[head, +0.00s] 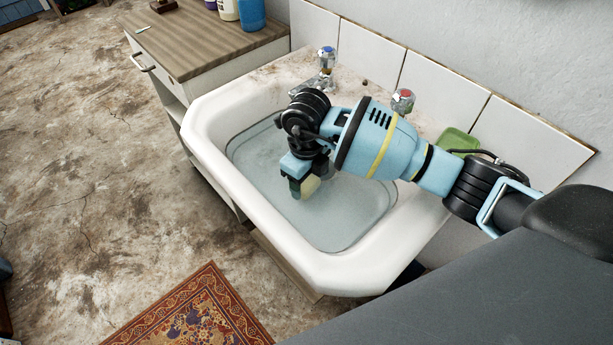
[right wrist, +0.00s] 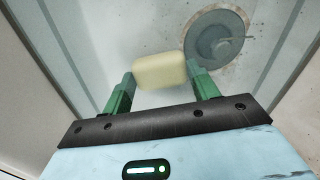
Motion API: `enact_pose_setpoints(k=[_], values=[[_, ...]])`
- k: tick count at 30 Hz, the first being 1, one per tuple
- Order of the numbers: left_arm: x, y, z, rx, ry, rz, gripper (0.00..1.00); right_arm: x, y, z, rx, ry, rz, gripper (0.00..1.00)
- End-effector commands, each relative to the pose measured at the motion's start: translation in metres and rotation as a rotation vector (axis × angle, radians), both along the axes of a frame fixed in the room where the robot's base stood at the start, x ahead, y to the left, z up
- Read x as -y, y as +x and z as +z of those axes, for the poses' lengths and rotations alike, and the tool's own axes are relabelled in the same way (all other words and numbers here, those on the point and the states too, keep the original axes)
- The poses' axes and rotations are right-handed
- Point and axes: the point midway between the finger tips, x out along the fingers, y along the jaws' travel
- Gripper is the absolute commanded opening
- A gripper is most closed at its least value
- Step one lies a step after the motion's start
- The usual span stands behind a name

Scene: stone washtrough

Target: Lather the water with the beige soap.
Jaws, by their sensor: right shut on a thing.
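The beige soap (right wrist: 159,70) is a small rounded block between the green fingertips of my right gripper (right wrist: 160,84) in the right wrist view. My right gripper is shut on it. In the head view my right gripper (head: 303,184) points down into the white basin (head: 215,160), and a pale bit of the soap (head: 311,185) shows beside the fingers. The water (head: 350,205) in the basin is clear, with no foam visible. The soap is at or near the water surface; I cannot tell how deep. My left gripper is not in view.
Two taps, one blue-topped (head: 327,57) and one red-topped (head: 403,100), stand at the basin's back edge. A green soap dish (head: 457,140) sits at the back right. A wooden-topped cabinet (head: 205,45) with bottles stands left. A patterned rug (head: 190,315) lies on the floor.

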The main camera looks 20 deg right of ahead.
Motion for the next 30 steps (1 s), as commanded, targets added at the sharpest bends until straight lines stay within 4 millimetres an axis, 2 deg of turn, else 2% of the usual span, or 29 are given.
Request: enact_pose_setpoints(k=[11,21,30], values=[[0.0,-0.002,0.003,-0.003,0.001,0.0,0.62,0.001,-0.003,0.001,0.0,-0.001,0.0,0.32],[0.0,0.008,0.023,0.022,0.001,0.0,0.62,0.011,-0.028,0.002,0.002,0.0,0.0,0.32],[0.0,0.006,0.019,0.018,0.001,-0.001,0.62,0.009,-0.025,0.0,0.001,0.0,0.0,0.32]])
